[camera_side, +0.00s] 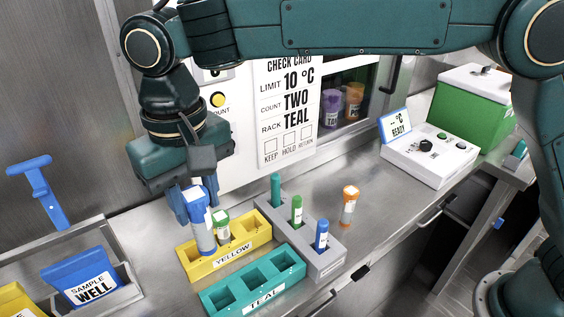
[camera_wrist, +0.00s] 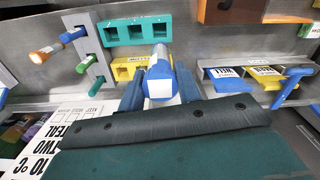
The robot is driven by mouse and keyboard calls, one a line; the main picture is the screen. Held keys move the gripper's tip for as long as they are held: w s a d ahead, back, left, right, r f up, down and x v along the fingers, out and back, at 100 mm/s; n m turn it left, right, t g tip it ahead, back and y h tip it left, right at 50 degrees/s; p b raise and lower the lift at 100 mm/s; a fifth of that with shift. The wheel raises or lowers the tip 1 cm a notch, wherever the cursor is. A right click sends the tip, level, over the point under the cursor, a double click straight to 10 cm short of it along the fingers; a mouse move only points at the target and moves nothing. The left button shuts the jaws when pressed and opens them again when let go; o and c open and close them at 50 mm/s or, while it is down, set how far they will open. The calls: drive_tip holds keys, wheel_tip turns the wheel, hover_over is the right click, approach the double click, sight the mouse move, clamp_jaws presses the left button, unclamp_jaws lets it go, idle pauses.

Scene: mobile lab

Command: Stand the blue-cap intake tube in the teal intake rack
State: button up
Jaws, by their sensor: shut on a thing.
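My gripper (camera_side: 194,198) is shut on the blue-cap intake tube (camera_side: 203,232), gripping it near its cap. The tube hangs nearly upright in the side view, its lower end overlapping the yellow rack (camera_side: 255,240); I cannot tell whether it is clear of that rack. In the wrist view the blue cap (camera_wrist: 160,84) lies between the fingers. The teal intake rack (camera_side: 290,261) lies in front of the yellow rack, its several square holes empty. It also shows in the wrist view (camera_wrist: 124,41).
A green-cap tube (camera_side: 222,225) stands in the yellow rack. A grey rack (camera_side: 328,262) beside it holds teal, green (camera_side: 297,207) and blue (camera_side: 322,236) tubes. An orange-cap tube (camera_side: 348,207) stands to its right.

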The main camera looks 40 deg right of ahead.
sight(205, 236)
wheel_tip(205, 236, down, 16)
drive_tip(key=shift+r, duration=0.15)
idle(0.4)
drive_tip(key=shift+f, duration=2.15)
drive_tip(key=shift+f, duration=0.15)
drive_tip(key=o, duration=1)
drive_tip(key=shift+c, duration=0.2)
wheel_tip(205, 236, up, 12)
drive_tip(key=shift+r, duration=0.2)
